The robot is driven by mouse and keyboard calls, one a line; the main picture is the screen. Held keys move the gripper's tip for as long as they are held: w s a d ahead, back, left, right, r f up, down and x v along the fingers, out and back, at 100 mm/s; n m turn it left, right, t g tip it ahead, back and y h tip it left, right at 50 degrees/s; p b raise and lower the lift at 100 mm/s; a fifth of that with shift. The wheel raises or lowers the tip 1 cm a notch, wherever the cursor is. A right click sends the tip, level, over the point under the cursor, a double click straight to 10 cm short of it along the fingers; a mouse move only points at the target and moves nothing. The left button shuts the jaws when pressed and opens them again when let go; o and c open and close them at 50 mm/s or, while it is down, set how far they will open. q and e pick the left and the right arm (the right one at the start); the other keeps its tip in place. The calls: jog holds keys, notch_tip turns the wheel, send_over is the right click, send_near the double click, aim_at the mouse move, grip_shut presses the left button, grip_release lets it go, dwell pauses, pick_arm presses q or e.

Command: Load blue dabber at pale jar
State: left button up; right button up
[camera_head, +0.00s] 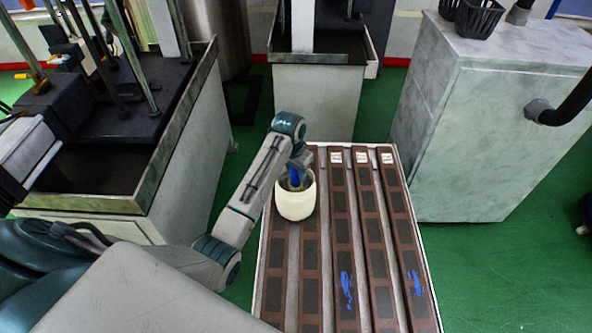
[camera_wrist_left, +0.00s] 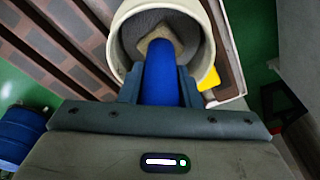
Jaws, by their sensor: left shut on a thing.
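The pale jar (camera_head: 296,204) stands upright on the left part of the strip-covered table, and its open mouth shows in the left wrist view (camera_wrist_left: 206,62). My left gripper (camera_head: 298,166) is over the jar's mouth, shut on the blue handle of the blue dabber (camera_wrist_left: 166,75). The dabber points down into the jar, and its tan square head (camera_wrist_left: 160,43) shows inside the mouth. Whether the head touches the jar's bottom or contents cannot be told. In the head view the dabber (camera_head: 294,178) shows only as a small blue piece. My right gripper is not in view.
The table (camera_head: 430,278) carries several long brown strips with dark rectangles. Blue smears (camera_head: 346,290) mark two of them, and white labels (camera_head: 361,157) sit at the far ends. A marbled cabinet (camera_head: 480,140) stands right, a dark-topped bench (camera_head: 170,170) left.

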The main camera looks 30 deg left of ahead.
pick_arm(q)
notch_tip(320, 180, up, 3)
jog(key=p, duration=0.3)
jog(key=shift+f, duration=0.1)
jog(key=shift+r+p, duration=0.4)
jog(key=shift+r, duration=1.65)
